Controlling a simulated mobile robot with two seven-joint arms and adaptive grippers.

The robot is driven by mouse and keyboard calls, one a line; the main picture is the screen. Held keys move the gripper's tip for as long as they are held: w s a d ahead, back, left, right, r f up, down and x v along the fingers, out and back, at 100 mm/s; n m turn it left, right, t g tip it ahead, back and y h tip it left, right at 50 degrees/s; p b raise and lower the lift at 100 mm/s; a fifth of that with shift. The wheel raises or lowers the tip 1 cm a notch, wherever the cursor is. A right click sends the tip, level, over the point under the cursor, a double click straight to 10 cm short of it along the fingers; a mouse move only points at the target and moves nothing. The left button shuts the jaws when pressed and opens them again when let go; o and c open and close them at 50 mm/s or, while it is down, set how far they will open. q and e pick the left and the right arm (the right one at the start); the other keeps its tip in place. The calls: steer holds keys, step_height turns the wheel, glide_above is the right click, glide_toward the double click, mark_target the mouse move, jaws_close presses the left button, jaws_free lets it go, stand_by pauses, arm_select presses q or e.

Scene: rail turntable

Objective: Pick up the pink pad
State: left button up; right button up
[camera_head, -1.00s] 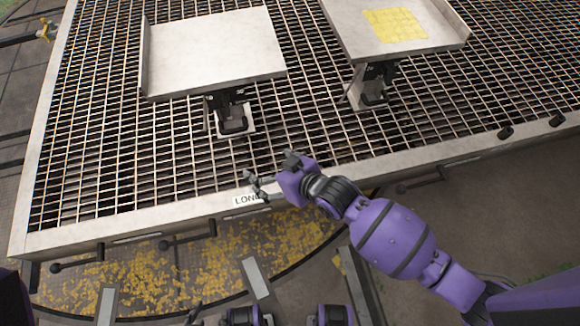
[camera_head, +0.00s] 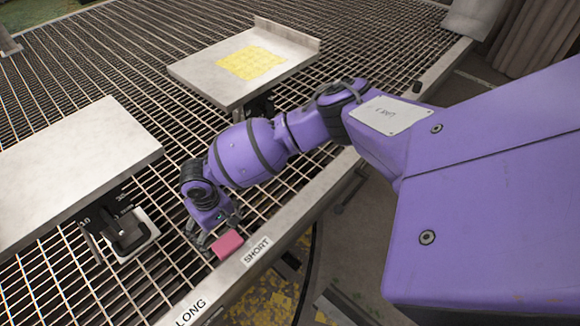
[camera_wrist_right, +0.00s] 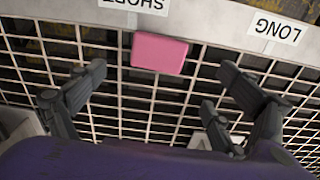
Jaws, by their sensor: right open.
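The pink pad (camera_head: 227,244) lies on the metal grating, close to the frame's edge near the SHORT label. It also shows in the right wrist view (camera_wrist_right: 159,53), ahead of the spread fingers and resting by the frame edge. My right gripper (camera_head: 213,237) is right beside the pad in the head view, fingers apart. In the right wrist view the right gripper (camera_wrist_right: 160,85) is open and empty, with the pad between and beyond its fingertips. I cannot tell from these views whether a finger touches the pad. My left gripper is not in view.
A grey plate on a stand (camera_head: 75,165) is at the left. Another plate (camera_head: 205,75) with a yellow patch (camera_head: 251,62) stands farther back. The LONG label (camera_head: 192,312) and SHORT label (camera_head: 257,251) are on the frame edge. Grating between the plates is open.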

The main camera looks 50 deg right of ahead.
mark_target(228, 244)
steer(key=shift+f, duration=0.5)
steer(key=f+b, duration=0.1)
steer(key=f, duration=0.2)
steer(key=f+b, duration=0.1)
steer(key=f, duration=0.1)
steer(key=shift+s+d+f+b, duration=0.1)
steer(key=shift+s+f+b, duration=0.15)
steer(key=shift+f+b, duration=0.1)
steer(key=shift+f, duration=0.35)
steer(key=shift+w+f, duration=0.1)
steer(key=shift+f, duration=0.05)
steer(key=c, duration=1)
steer(key=shift+c, duration=0.7)
steer(key=shift+r, duration=0.6)
steer(key=r, duration=0.1)
steer(key=r+p, duration=0.1)
steer(key=shift+s+r, duration=0.3)
steer(key=shift+r, duration=0.05)
steer(key=s+a+r+p, duration=0.3)
steer(key=s+r+p, duration=0.3)
steer(key=s+r, duration=0.3)
steer(key=s, duration=0.4)
